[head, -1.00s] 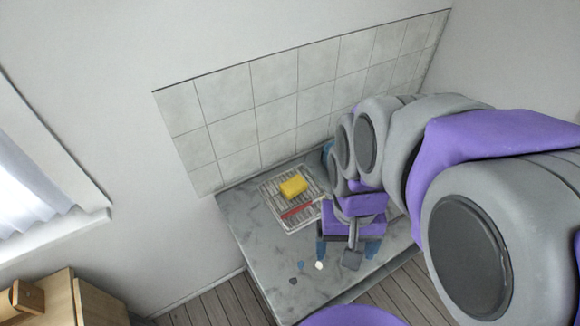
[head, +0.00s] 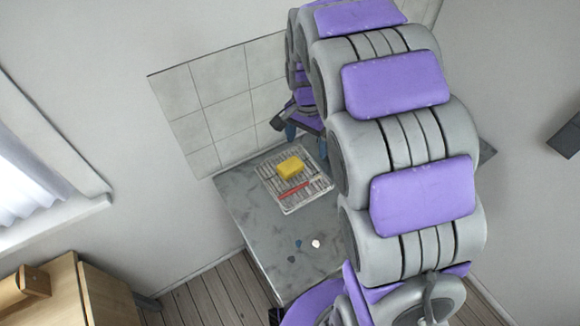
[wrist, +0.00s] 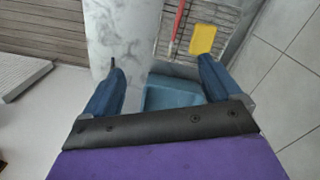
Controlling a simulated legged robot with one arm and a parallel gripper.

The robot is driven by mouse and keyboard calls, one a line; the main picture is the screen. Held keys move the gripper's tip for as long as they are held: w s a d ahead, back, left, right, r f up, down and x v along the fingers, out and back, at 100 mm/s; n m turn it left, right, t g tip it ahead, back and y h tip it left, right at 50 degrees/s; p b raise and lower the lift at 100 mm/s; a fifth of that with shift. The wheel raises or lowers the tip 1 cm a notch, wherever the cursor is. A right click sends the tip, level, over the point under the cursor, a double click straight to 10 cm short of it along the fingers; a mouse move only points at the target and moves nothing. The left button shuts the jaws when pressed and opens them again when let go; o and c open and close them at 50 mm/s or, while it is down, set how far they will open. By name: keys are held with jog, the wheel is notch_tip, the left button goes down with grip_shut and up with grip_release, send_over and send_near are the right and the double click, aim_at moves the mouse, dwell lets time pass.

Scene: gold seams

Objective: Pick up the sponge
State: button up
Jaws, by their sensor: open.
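A yellow sponge (head: 290,167) lies on a wire rack (head: 292,207) on the grey counter. It also shows in the wrist view (wrist: 203,40), at the upper right, by the tip of the right finger. My gripper (head: 305,132) is beyond the rack, near the tiled wall, higher than the counter. In the wrist view my gripper (wrist: 161,66) is open, with its blue fingers wide apart and nothing held between them. The sponge is beyond the fingertips and appears untouched.
A red long-handled item (head: 294,190) lies on the rack beside the sponge. A blue basin (wrist: 172,95) shows below the fingers in the wrist view. Small pieces (head: 316,244) lie on the marbled counter (head: 255,225). White tiles (head: 222,92) stand behind.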

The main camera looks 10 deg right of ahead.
jog(key=w+a+f+m, duration=0.3)
jog(key=w+f, duration=0.4)
jog(key=w, duration=0.5)
jog(key=b, duration=0.1)
send_over(290, 165)
jog(key=shift+m+t, duration=0.3)
jog(key=f, duration=1.2)
jog(key=shift+w+a+f, duration=0.25)
jog(key=shift+a+f, duration=0.05)
jog(key=shift+a, duration=0.05)
jog(key=f, duration=0.1)
jog(key=f+b, duration=0.1)
jog(key=f, duration=0.2)
jog(key=shift+s+d+f, duration=0.3)
jog(key=shift+d, duration=0.1)
jog(key=shift+f, duration=0.3)
jog(key=shift+r, duration=0.1)
jog(key=shift+c, duration=0.3)
jog(key=c, duration=1.1)
